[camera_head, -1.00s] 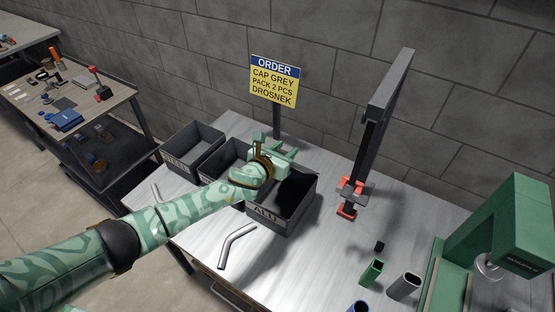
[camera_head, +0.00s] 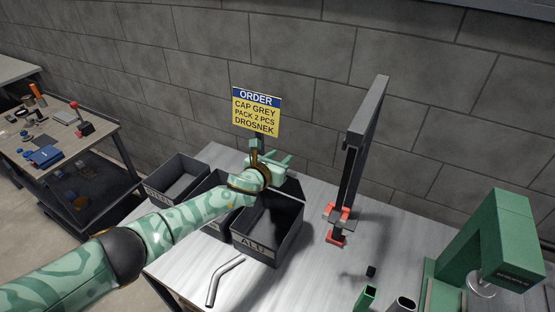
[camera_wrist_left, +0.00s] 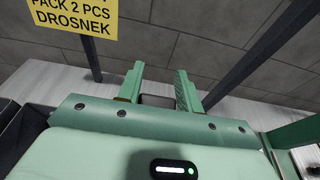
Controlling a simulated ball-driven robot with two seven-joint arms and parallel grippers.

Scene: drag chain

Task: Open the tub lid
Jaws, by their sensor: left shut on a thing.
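The grey tub marked ALU (camera_head: 254,246) stands open at the top on the metal table. A dark flat panel, which looks like its lid (camera_head: 292,188), stands tilted at the tub's back edge, partly hidden by my gripper. My left gripper (camera_head: 280,160) is above the back of that tub. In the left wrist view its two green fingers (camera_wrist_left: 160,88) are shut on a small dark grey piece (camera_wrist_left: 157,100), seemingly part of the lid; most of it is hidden. My right gripper is not in view.
Two more grey tubs (camera_head: 166,196) stand left of the ALU tub. The order sign (camera_head: 257,112) is behind, close to my gripper. A dark post with red clamps (camera_head: 352,170) stands to the right. A bent tube (camera_head: 222,280) lies in front; a green press (camera_head: 500,240) is far right.

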